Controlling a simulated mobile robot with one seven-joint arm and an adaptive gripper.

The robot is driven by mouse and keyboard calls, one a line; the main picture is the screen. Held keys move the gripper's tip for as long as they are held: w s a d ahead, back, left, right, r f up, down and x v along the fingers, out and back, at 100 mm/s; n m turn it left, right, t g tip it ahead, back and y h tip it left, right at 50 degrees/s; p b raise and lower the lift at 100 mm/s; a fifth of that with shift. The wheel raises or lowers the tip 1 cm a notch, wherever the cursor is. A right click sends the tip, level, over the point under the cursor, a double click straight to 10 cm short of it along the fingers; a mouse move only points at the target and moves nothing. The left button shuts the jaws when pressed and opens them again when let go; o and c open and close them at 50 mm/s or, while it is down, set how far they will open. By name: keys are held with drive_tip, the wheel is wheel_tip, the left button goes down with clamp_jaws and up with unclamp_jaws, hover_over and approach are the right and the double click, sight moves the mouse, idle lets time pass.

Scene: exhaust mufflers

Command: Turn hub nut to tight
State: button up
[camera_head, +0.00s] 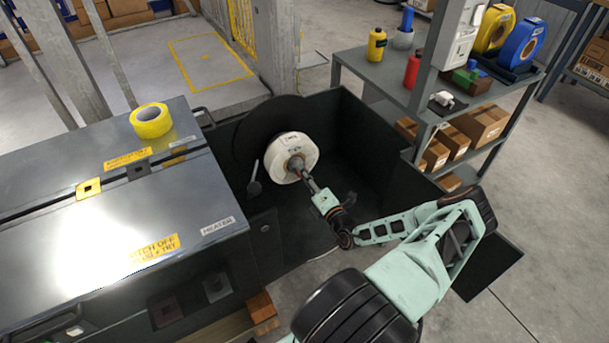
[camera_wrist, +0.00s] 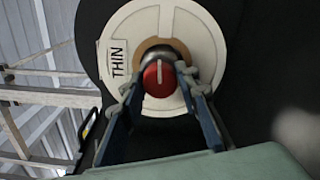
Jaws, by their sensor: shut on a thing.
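The hub nut is a red knob (camera_wrist: 158,78) with a white line that stands near vertical in the wrist view. It sits at the centre of a white spool (camera_wrist: 205,50) with a label reading THIN, in front of a large dark disc (camera_head: 252,130). The white spool (camera_head: 309,152) also shows in the head view. My gripper (camera_wrist: 160,88) has one finger on each side of the nut and is shut on it. In the head view my gripper (camera_head: 302,175) reaches the spool's centre from the lower right and hides most of the nut.
A dark open bin (camera_head: 372,135) surrounds the disc. A metal cabinet (camera_head: 80,230) stands left, with a yellow tape roll (camera_head: 151,120) on top. A short lever (camera_head: 255,180) stands left of the spool. A shelf (camera_head: 385,75) with bottles and boxes stands right.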

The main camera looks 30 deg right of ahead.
drive_tip(key=shift+a+m, duration=0.1)
drive_tip(key=shift+m, duration=0.5)
drive_tip(key=o, duration=1.2)
drive_tip(key=shift+c, duration=0.2)
drive_tip(key=s, duration=1.2)
drive_tip(key=shift+a, duration=0.3)
